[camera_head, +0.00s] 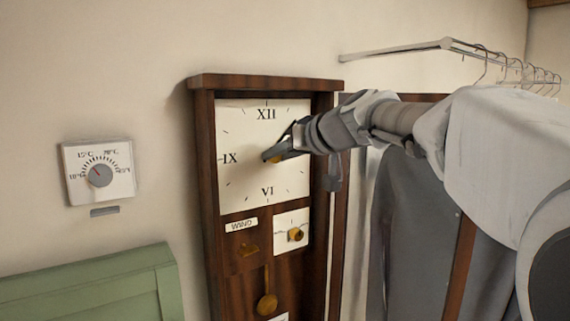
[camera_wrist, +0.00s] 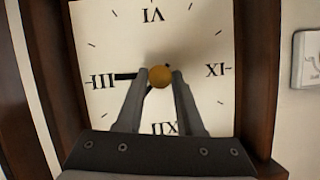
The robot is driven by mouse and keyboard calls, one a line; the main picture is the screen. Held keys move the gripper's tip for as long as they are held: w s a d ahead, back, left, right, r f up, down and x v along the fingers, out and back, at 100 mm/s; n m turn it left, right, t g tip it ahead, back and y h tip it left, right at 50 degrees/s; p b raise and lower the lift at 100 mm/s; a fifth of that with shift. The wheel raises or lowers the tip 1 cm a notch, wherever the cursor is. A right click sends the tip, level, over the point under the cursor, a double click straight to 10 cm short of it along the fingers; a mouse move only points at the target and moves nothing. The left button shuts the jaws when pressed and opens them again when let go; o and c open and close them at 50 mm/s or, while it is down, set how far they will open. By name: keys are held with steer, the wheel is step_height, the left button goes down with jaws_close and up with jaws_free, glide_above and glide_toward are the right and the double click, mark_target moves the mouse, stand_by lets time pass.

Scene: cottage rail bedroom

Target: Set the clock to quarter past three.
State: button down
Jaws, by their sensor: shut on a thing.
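The clock is a tall dark wood wall case (camera_head: 205,180) with a cream dial (camera_head: 240,130). My gripper (camera_head: 275,157) reaches in from the right, at the dial's centre. In the wrist view, where the dial (camera_wrist: 105,30) appears upside down, my gripper (camera_wrist: 161,78) is shut on the round brass knob (camera_wrist: 159,76) at the centre. One black hand (camera_wrist: 126,76) points at III. Another dark hand (camera_wrist: 148,92) slants toward about I, partly hidden by a finger. I cannot tell which is longer.
Below the dial are a WIND label (camera_head: 241,225), a small panel with a brass knob (camera_head: 296,235), and a pendulum (camera_head: 267,304). A thermostat (camera_head: 98,172) hangs left, above a green headboard (camera_head: 90,290). A clothes rail (camera_head: 400,50) with hangers is right.

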steer(key=m+b, duration=0.1)
steer(key=m+y+b, duration=0.1)
steer(key=m+g+y+b, duration=0.1)
steer(key=shift+w+d+f, duration=0.15)
steer(key=shift+d+f, duration=0.05)
steer(key=shift+f, duration=0.05)
steer(key=m+y+b, duration=0.1)
steer(key=m+b, duration=0.1)
steer(key=m, duration=0.1)
steer(key=shift+g+y, duration=0.3)
steer(key=shift+y, duration=0.1)
stand_by(0.3)
steer(key=c, duration=0.5)
jaws_free()
steer(key=shift+r, duration=0.1)
steer(key=b+v, duration=0.1)
steer(key=v, duration=0.7)
steer(key=b+v, duration=0.1)
steer(key=v, duration=0.8)
steer(key=shift+d, duration=0.25)
